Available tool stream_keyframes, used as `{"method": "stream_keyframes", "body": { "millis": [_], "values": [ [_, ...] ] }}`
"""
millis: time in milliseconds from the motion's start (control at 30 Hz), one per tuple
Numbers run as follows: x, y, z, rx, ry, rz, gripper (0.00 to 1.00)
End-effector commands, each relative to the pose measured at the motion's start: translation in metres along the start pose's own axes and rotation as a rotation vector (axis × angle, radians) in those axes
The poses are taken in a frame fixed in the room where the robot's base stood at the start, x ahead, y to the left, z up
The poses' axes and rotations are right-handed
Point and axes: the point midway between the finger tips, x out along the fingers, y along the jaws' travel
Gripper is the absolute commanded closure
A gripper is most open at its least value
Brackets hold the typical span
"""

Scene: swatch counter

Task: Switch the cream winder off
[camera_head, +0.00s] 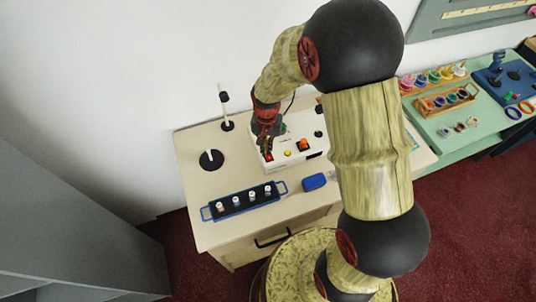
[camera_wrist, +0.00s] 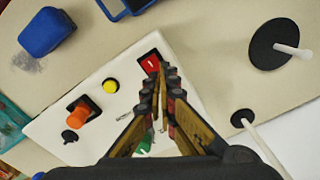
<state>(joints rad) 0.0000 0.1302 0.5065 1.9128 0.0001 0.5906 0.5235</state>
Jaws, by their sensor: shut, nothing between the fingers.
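The cream winder (camera_head: 282,163) is a pale box on the counter, also in the wrist view (camera_wrist: 96,122). Its top has a red switch (camera_wrist: 151,62) in a dark frame, a yellow button (camera_wrist: 110,86) and an orange knob (camera_wrist: 79,117). The button (camera_head: 288,153) and knob (camera_head: 304,145) also show in the head view. My gripper (camera_wrist: 161,76) is shut and empty, its tips over or beside the red switch. I cannot tell whether they touch it. The fingers partly cover the switch and box. In the head view my gripper (camera_head: 267,152) points down at the box's left end.
A blue rack (camera_head: 243,200) with several small spools stands in front of the winder. A blue block (camera_head: 314,182) lies right of the rack. Black discs with pale posts (camera_head: 211,159) (camera_head: 227,125) stand at left. A green table (camera_head: 451,145) with jars is at right.

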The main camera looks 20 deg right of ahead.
Motion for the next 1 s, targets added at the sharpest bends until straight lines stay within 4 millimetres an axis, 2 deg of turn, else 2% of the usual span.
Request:
{"method": "stream_keyframes", "body": {
  "millis": [267,1000],
  "values": [
    [-0.005,0.001,0.001,0.0,-0.002,0.001,1.0],
    [-0.059,0.0,0.0,0.0,-0.001,0.001,1.0]
  ]
}}
